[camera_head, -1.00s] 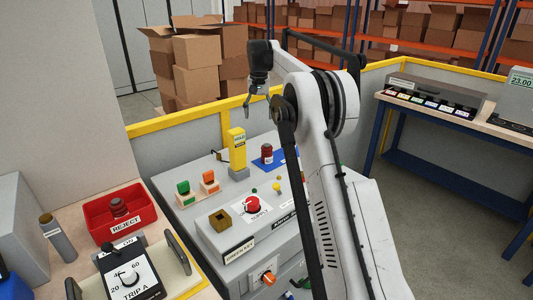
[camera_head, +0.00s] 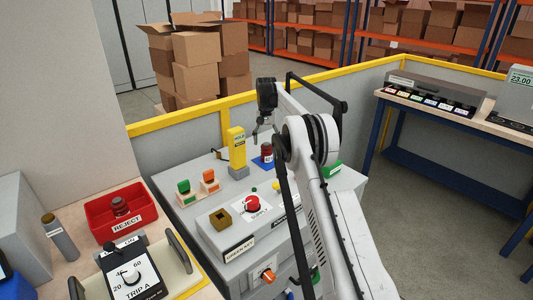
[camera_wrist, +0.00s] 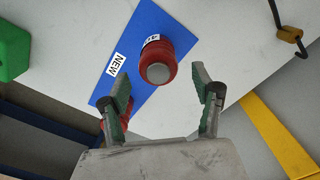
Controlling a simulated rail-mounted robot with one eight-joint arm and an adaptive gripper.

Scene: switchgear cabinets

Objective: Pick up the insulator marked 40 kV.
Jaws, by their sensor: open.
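A dark red insulator (camera_wrist: 157,62) stands on a blue mat (camera_wrist: 140,22) labelled NEW. Its white label shows a 4, and the rest of the marking is turned out of sight. It also shows in the head view (camera_head: 267,152). A second red piece (camera_wrist: 104,124) is partly hidden behind the left finger in the wrist view. My gripper (camera_wrist: 162,84) is open and empty, with its fingers on either side below the labelled insulator in the picture, apart from it. In the head view my gripper (camera_head: 261,130) is just above the insulator.
A yellow post (camera_head: 237,150) stands left of the mat on the grey bench. Green and orange blocks (camera_head: 196,187) and a red knob (camera_head: 252,203) are nearer. A red REJECT tray (camera_head: 95,213) holds another insulator. A green box (camera_wrist: 12,50) lies at the wrist view's left.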

